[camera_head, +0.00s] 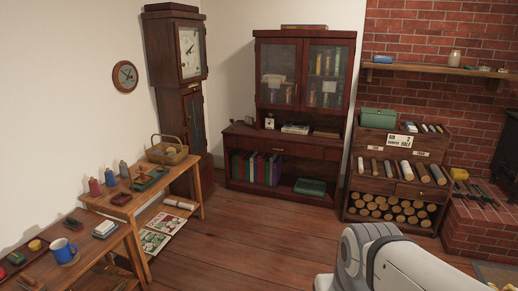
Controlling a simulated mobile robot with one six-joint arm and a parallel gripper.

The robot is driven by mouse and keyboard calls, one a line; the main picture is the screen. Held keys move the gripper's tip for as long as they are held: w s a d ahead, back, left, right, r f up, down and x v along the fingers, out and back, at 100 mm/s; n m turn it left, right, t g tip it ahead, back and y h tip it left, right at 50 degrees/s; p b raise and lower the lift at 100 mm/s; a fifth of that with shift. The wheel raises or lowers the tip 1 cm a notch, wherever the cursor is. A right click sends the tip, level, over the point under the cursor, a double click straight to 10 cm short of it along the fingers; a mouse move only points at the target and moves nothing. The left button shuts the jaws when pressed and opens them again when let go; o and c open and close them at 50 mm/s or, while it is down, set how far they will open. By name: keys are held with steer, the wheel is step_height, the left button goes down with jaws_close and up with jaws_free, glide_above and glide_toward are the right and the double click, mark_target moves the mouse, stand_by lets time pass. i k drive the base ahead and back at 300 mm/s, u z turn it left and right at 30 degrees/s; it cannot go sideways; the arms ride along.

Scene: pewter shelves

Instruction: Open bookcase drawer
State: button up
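The dark reddish wooden bookcase (230,135) stands against the back wall, in the middle of the view. Its drawer (262,146) is a wide front below the desk-like ledge, with a small handle (278,149) near its middle. The drawer looks shut, its front flush with the frame. Glass doors above it are closed, with books behind them. An open shelf below holds colored books (257,169) and a green box (309,187). My white and grey arm shows at the bottom right, well in front of the bookcase. My gripper is out of view.
A tall clock (190,90) stands left of the bookcase. Wooden tables (150,199) with small items line the left wall. A rack (352,178) holding logs stands right, by the brick fireplace. The plank floor (235,235) before the bookcase is clear.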

mark_target(286, 148)
steer(key=u, duration=0.1)
steer(key=i, duration=3.45)
steer(key=z, duration=0.5)
steer(key=i, duration=1)
steer(key=z, duration=0.2)
